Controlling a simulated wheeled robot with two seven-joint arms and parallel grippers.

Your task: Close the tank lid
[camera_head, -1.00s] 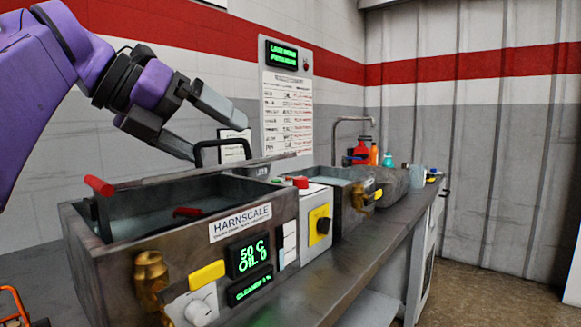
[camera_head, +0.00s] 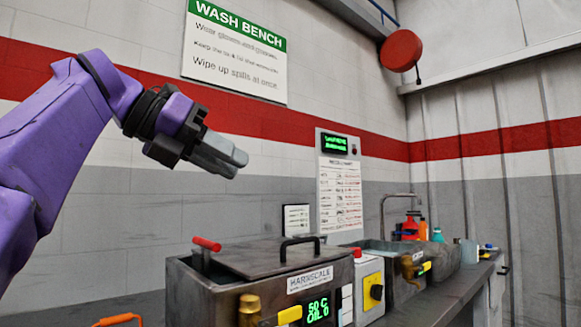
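The tank lid (camera_head: 250,259) is a dark metal plate with a black arched handle (camera_head: 302,246). My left gripper (camera_head: 237,165) is in the air above and left of the lid, clear of the handle. Its grey fingers look together, with nothing held. My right gripper is not in view.
A red-tipped lever (camera_head: 206,243) stands at the tank's left end, and a brass valve (camera_head: 250,309) is on its front. A second, open tank (camera_head: 372,246) and bottles (camera_head: 411,226) stand farther right. A wash bench sign (camera_head: 236,50) hangs on the wall.

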